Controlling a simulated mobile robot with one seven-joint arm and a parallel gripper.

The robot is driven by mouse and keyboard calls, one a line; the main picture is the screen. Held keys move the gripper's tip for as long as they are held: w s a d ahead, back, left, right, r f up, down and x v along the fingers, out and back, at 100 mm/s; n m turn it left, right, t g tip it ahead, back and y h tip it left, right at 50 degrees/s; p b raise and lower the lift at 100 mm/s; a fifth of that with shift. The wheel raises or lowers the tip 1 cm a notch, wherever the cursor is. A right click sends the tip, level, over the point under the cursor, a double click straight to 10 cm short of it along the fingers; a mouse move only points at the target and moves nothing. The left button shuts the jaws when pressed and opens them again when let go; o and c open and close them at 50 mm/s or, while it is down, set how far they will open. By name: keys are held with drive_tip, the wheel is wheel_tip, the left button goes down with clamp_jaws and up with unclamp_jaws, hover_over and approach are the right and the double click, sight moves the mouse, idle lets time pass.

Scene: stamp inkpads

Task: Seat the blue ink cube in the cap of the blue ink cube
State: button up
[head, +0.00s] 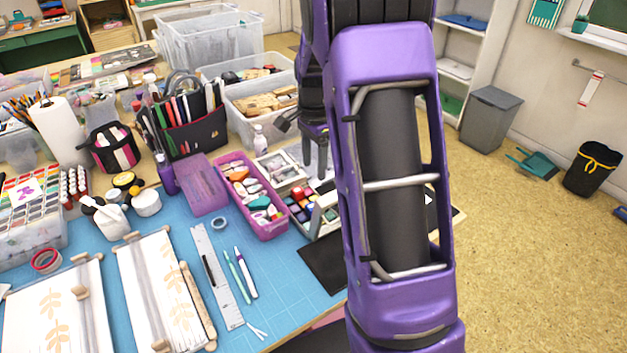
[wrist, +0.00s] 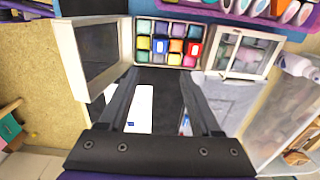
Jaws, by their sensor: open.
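My gripper (wrist: 158,80) is open and empty in the wrist view, its fingertips pointing at the near edge of a compartmented box (wrist: 136,42) of coloured ink cubes. A blue cube with some white on it (wrist: 158,46) sits in this box, apart from my fingers. I cannot tell whether the white is a cap. A white piece with a small blue mark (wrist: 140,106) lies beyond the fingers, partly hidden. In the head view my gripper (head: 315,155) hangs over the back of the box (head: 318,231), which my arm partly covers.
Another compartmented box (wrist: 245,55) is at right. In the head view, a pink tray (head: 262,226) of stamps stands beside the ink box, and a dark mat (head: 322,268) lies in front.

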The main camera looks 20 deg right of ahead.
drive_tip(key=shift+r, duration=2.25)
drive_tip(key=shift+d+r, duration=0.1)
